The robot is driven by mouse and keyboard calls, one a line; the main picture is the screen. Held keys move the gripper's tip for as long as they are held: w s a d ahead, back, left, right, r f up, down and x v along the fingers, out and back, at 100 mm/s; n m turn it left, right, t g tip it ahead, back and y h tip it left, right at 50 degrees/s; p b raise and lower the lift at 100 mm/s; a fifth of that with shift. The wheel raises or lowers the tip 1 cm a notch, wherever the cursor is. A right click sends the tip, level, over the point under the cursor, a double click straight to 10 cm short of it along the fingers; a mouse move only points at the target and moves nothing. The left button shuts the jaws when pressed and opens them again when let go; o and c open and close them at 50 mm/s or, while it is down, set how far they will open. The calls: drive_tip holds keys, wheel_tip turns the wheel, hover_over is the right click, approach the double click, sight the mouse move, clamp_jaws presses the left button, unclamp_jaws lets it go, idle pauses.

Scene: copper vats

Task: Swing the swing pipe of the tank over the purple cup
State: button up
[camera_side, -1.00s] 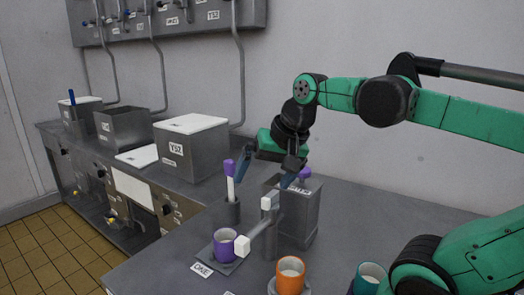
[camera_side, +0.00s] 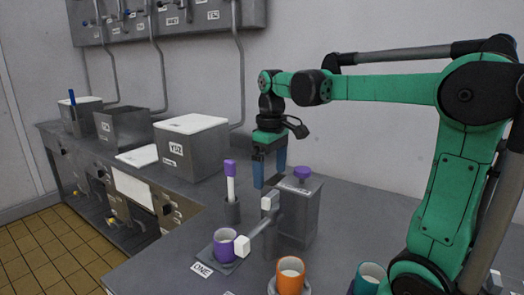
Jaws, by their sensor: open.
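The tank (camera_side: 302,208) is a grey metal box with a purple knob on its lid, standing on the bench. Its swing pipe (camera_side: 262,228) reaches from a post at the tank's front toward the lower left and ends in a white tip (camera_side: 243,247). The purple cup (camera_side: 224,244) stands upright on a plate with the label ONE in front. The white tip is at the cup's right side in this view; I cannot tell whether it is over the rim. My gripper (camera_side: 270,178) points down with blue fingers apart and empty, above and behind the pipe's post, left of the tank's lid.
An orange cup (camera_side: 290,276) with pale contents and a teal cup (camera_side: 369,279) stand at the front. A holder with a purple-capped stick (camera_side: 231,190) stands behind the purple cup. Grey boxes, one labelled (camera_side: 190,148), line the bench at left.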

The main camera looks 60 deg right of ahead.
sight(271, 194)
drive_tip(key=shift+d+f, duration=0.1)
drive_tip(key=shift+f, duration=2.65)
clamp_jaws()
